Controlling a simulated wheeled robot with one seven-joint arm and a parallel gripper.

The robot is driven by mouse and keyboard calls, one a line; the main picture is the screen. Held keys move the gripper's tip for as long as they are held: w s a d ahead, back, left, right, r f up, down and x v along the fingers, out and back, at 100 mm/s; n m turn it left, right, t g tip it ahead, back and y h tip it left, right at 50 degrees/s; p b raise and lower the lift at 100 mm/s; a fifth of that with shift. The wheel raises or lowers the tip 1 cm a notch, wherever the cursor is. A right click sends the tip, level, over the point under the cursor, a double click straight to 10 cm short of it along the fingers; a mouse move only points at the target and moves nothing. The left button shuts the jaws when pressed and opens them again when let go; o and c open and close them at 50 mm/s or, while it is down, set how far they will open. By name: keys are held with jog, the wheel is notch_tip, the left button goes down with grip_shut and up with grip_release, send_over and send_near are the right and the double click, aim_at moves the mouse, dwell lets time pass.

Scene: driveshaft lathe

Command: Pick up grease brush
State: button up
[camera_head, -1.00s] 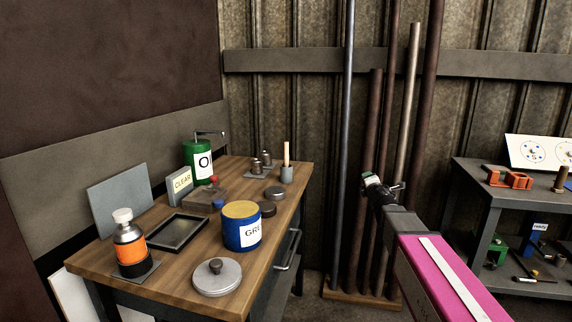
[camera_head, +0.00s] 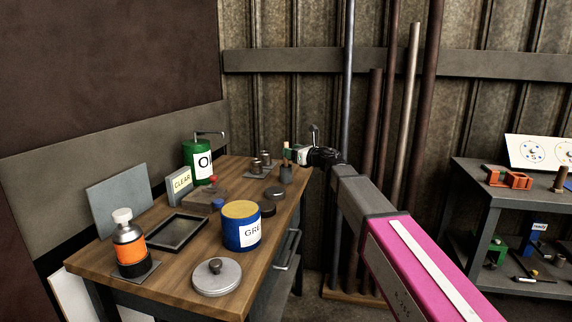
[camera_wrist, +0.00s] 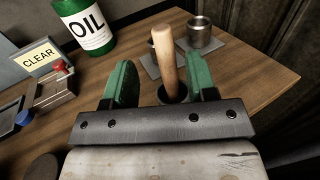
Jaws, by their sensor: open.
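The grease brush (camera_wrist: 164,58) shows as an upright pale wooden handle standing in a small dark cup (camera_wrist: 182,94) near the right back of the bench. In the head view the brush handle (camera_head: 286,153) is partly hidden by my gripper, above its grey cup (camera_head: 286,174). My gripper (camera_wrist: 163,75) is open, with green fingers to the left and right of the handle in the wrist view. Whether either finger touches the handle cannot be told. The brush's lower end is hidden in the cup.
A green oil can (camera_head: 197,163), a CLEAR sign (camera_head: 179,185) and a blue grease tin (camera_head: 240,228) stand on the wooden bench (camera_head: 185,292). Small metal cups (camera_wrist: 199,33) stand just behind the brush. Long bars (camera_head: 376,120) lean against the wall at right.

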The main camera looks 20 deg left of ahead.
jog(key=x, duration=0.5)
jog(key=shift+w+a+f, duration=0.2)
jog(key=shift+w+f, duration=0.15)
jog(key=shift+w, duration=0.1)
grip_shut()
